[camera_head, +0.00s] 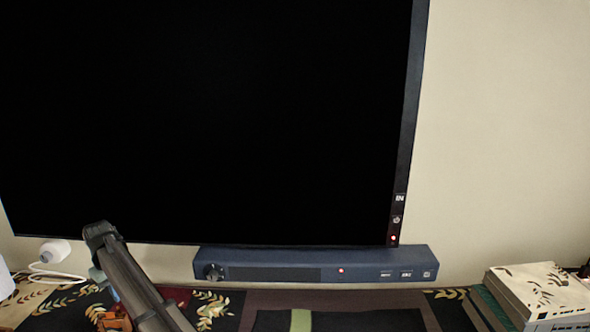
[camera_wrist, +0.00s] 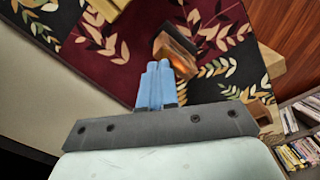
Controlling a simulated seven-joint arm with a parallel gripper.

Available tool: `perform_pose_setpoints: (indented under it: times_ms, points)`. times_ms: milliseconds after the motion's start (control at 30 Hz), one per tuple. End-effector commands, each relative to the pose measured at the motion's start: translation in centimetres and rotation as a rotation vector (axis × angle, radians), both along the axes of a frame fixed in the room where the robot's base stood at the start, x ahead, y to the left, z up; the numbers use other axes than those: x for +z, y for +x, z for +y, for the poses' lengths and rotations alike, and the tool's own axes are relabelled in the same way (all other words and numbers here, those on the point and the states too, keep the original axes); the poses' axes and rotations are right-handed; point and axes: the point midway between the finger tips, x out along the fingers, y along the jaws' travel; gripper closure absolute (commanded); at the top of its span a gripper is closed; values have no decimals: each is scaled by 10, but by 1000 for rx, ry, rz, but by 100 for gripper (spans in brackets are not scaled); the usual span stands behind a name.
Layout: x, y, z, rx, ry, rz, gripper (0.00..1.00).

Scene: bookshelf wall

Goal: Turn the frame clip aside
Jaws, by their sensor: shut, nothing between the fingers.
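My gripper (camera_wrist: 160,68) shows in the wrist view with its two blue fingers closed together and nothing between them. A small brown wooden piece with a dark face (camera_wrist: 176,50), perhaps the picture frame, stands just past the fingertips; I cannot tell whether they touch it. I cannot make out the clip itself. In the head view an orange-brown object (camera_head: 116,319) shows partly behind my arm at the bottom left.
A leaf-patterned cloth (camera_wrist: 105,45) covers the surface. In the head view a large black screen (camera_head: 210,120) and a blue soundbar (camera_head: 300,268) stand at the back. A white corded device (camera_head: 54,251) is at left, stacked books (camera_head: 535,295) at right. Wooden blocks (camera_wrist: 270,65) lie at right in the wrist view.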

Motion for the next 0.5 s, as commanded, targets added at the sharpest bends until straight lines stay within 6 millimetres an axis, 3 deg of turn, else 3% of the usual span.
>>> perform_pose_setpoints:
  times_ms: [333, 500]
  points:
    - [10, -4, 14, 0, 1, 0, 100]
    - [6, -5, 13, 0, 0, 0, 100]
